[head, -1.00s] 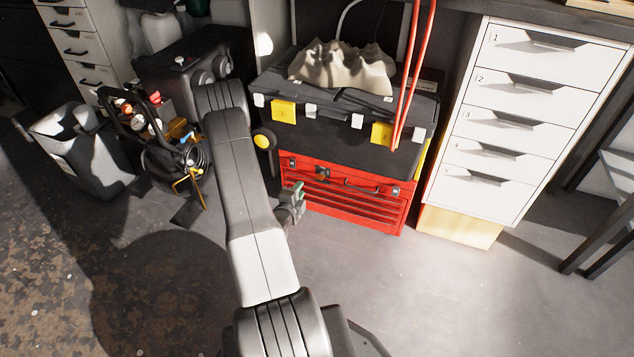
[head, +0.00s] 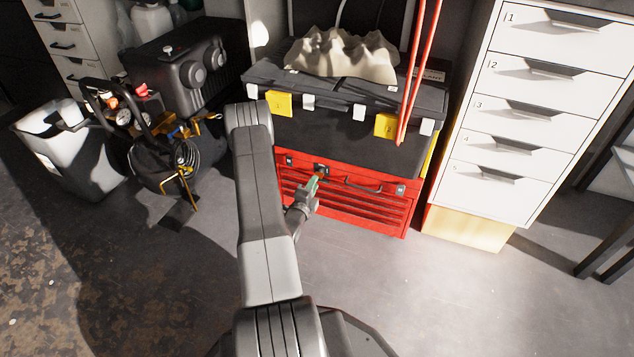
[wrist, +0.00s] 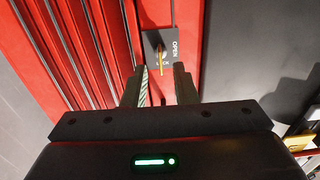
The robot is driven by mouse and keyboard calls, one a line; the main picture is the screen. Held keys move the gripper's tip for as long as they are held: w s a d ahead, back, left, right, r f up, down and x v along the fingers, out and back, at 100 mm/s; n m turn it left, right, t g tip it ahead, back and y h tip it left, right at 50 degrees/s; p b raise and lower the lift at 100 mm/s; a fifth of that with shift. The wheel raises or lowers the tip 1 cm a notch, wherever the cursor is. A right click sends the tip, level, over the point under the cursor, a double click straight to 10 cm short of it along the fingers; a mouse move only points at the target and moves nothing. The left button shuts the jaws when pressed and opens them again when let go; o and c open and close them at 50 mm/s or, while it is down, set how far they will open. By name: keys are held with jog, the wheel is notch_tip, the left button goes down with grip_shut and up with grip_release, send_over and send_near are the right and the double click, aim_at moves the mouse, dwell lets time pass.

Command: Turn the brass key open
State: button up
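The brass key (wrist: 160,55) stands in a dark lock plate (wrist: 155,42) marked OPEN, on the front of the red toolbox (wrist: 186,20). In the head view the lock plate (head: 321,168) is at the upper left part of the red toolbox (head: 352,205), and the key is too small there to make out well. My gripper (wrist: 162,84) is open, with one fingertip on each side of the key in the wrist view. The fingertips appear just short of the plate, and I cannot tell whether either touches the key. In the head view my gripper (head: 311,188) is in front of the lock.
A black case (head: 345,135) with yellow latches sits on the red toolbox, with a crumpled cloth-like thing (head: 340,56) on top. Red hoses (head: 418,70) hang in front. A white drawer cabinet (head: 540,110) stands right, a compressor (head: 180,80) left. The floor in front is clear.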

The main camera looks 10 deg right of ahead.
aim_at(319, 175)
jog(key=shift+b+x, duration=0.35)
jog(key=shift+x, duration=1.65)
grip_shut()
jog(key=shift+n, duration=9)
